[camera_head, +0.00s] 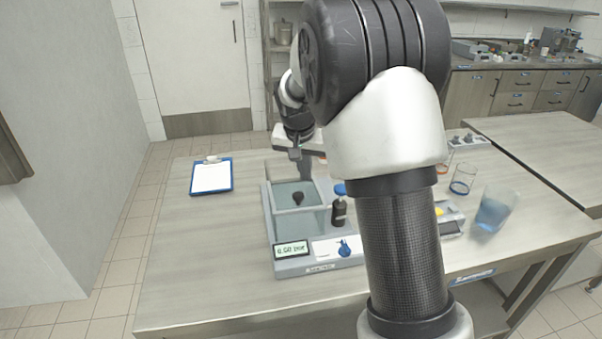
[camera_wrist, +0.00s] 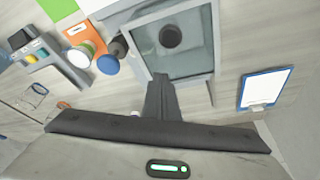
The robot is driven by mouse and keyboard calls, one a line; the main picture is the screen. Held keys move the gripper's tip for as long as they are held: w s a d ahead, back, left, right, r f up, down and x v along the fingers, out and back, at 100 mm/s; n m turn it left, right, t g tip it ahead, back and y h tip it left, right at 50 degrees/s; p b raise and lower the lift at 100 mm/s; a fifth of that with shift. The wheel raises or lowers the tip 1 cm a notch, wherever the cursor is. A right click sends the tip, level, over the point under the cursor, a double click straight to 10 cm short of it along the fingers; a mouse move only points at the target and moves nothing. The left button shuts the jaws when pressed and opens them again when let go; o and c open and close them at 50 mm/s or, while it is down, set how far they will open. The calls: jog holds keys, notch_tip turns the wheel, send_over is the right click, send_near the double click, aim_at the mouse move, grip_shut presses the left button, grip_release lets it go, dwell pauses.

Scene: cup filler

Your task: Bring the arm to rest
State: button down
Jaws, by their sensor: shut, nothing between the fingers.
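My gripper (camera_head: 295,154) is in the air above the back of the glass-walled box of the filling device (camera_head: 322,269). In the wrist view its fingers (camera_wrist: 161,84) are together and empty, seen over the edge of that box. My arm rises in the middle of the head view and hides part of the table behind it. A dark round piece (camera_head: 298,198) is inside the box; it also shows in the wrist view (camera_wrist: 171,36).
A clipboard (camera_head: 211,177) lies left of the device. A dark bottle with a blue cap (camera_head: 339,211) stands right of the box. A clear cup with blue liquid (camera_head: 492,214) is near the table's right side, looking tilted. The table's front left is clear.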

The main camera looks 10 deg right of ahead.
jog(key=s+a+r+n+p, duration=0.1)
jog(key=s+r+p, duration=0.1)
jog(key=s+r, duration=0.55)
jog(key=s+r+p, duration=0.1)
jog(key=s+r, duration=0.4)
jog(key=r, duration=0.5)
jog(key=s+r+n+t+y+p, duration=0.1)
jog(key=s+n+p, duration=0.1)
jog(key=s, duration=0.9)
jog(key=s+a+r+n+t+p, duration=0.1)
jog(key=s+r+n+p, duration=0.1)
jog(key=s, duration=0.8)
jog(key=shift+s+y+p, duration=0.4)
jog(key=shift+p, duration=0.35)
